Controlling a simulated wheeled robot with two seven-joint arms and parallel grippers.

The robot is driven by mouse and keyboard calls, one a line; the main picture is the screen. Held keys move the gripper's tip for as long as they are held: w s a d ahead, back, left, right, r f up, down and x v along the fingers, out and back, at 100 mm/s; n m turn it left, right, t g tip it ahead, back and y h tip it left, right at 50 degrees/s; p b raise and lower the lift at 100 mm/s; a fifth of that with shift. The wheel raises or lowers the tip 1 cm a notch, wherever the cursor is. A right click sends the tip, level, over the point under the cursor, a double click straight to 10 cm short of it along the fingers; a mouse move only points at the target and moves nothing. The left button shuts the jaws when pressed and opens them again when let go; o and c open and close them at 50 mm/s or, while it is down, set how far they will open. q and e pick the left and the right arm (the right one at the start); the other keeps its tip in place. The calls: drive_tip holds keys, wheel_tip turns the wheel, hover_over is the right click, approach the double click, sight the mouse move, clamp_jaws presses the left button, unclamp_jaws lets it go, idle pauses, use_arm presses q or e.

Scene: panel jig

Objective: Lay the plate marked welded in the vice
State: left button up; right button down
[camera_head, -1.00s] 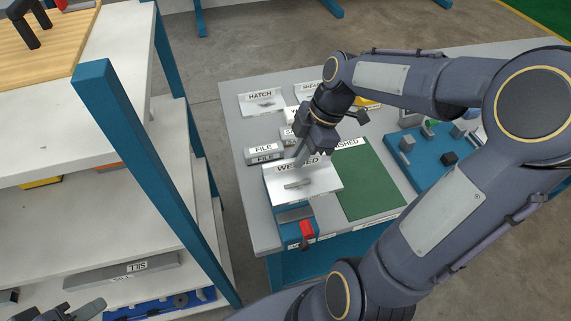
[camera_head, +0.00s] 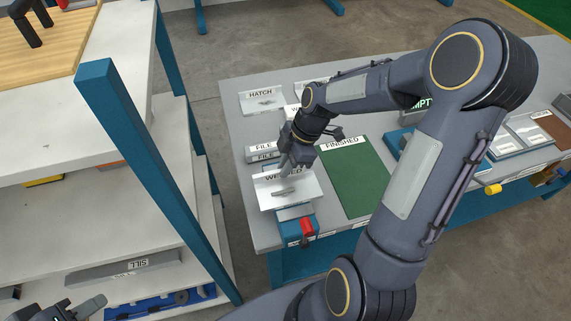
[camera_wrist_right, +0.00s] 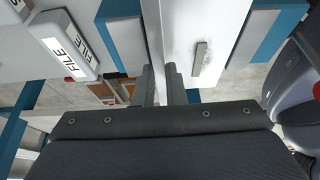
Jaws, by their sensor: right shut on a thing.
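The plate marked welded (camera_head: 302,190) is a pale sheet with a grey weld bead. My right gripper (camera_head: 285,172) is shut on its far edge, by the label. I cannot tell whether the plate touches the vice. In the right wrist view the plate (camera_wrist_right: 187,38) runs up from between the fingers (camera_wrist_right: 161,85), with blue vice parts (camera_wrist_right: 118,32) beside it. My left gripper (camera_head: 86,309) is partly in view at the bottom left, away from the bench.
File blocks (camera_head: 264,152) stand just behind the plate. A green finished mat (camera_head: 352,180) lies to the right. A hatch plate (camera_head: 262,102) is at the back left. A shelf rack with a blue post (camera_head: 150,170) stands left of the bench.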

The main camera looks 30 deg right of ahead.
drive_tip(key=shift+f, duration=0.1)
drive_tip(key=c, duration=1.5)
unclamp_jaws()
drive_tip(key=v, duration=1.2)
drive_tip(key=s+a+m+t, duration=0.1)
drive_tip(key=s+a+m, duration=0.1)
drive_tip(key=s+m, duration=0.3)
drive_tip(key=s+a+m+t, duration=0.2)
drive_tip(key=s+a+m, duration=0.1)
drive_tip(key=s+m, duration=0.2)
drive_tip(key=s+a+m+t, duration=0.1)
drive_tip(key=s+a+m, duration=0.2)
drive_tip(key=s+m, duration=0.2)
drive_tip(key=shift+s+a+r+m+h, duration=0.15)
drive_tip(key=shift+s+r+m+h, duration=0.15)
drive_tip(key=shift+r+m+h, duration=0.15)
drive_tip(key=shift+s+a+f+m+t, duration=0.2)
drive_tip(key=shift+f+m+t, duration=0.1)
drive_tip(key=shift+m, duration=0.25)
